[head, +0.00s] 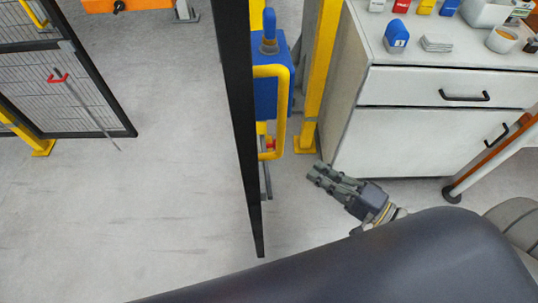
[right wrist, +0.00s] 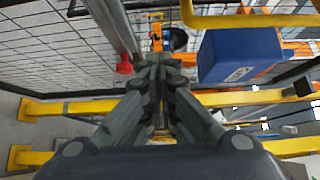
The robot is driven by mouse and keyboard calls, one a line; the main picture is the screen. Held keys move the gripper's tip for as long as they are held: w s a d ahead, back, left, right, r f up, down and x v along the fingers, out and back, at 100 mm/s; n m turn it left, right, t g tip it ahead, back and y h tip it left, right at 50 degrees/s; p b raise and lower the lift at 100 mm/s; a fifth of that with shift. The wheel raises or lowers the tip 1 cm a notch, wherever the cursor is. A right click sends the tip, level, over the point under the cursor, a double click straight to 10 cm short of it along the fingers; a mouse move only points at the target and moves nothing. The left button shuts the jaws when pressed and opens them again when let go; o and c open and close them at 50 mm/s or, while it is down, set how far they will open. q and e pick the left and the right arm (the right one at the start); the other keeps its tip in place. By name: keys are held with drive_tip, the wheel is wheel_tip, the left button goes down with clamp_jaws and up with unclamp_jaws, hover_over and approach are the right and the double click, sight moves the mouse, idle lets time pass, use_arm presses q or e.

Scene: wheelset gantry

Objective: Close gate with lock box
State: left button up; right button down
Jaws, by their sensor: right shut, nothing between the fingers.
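The gate (head: 238,110) is seen nearly edge-on as a dark frame in the head view, standing out over the floor. A blue lock box (head: 268,92) with a blue knob on top is mounted on it, and a yellow handle bar (head: 284,110) runs along its side. My right gripper (head: 317,174) is shut and empty, low to the right of the handle and apart from it. In the right wrist view the closed fingers (right wrist: 160,72) point toward mesh, with the lock box (right wrist: 240,55) to their right and the handle (right wrist: 250,21) above. My left gripper is out of view.
A yellow post (head: 322,75) stands right of the gate, beside a white cabinet (head: 425,138) with several items on top. A mesh panel (head: 60,75) with a red-handled rod is at the left. The floor (head: 165,180) left of the gate is clear.

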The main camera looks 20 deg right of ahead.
sight(272, 155)
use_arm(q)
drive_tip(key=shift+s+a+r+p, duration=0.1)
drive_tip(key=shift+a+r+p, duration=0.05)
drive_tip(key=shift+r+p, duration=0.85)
use_arm(e)
drive_tip(key=x, duration=0.4)
drive_tip(key=s+a+x, duration=0.1)
drive_tip(key=x, duration=0.3)
drive_tip(key=a+x, duration=0.1)
drive_tip(key=x, duration=0.3)
drive_tip(key=shift+s+a+f, duration=0.1)
drive_tip(key=shift+s+a, duration=0.1)
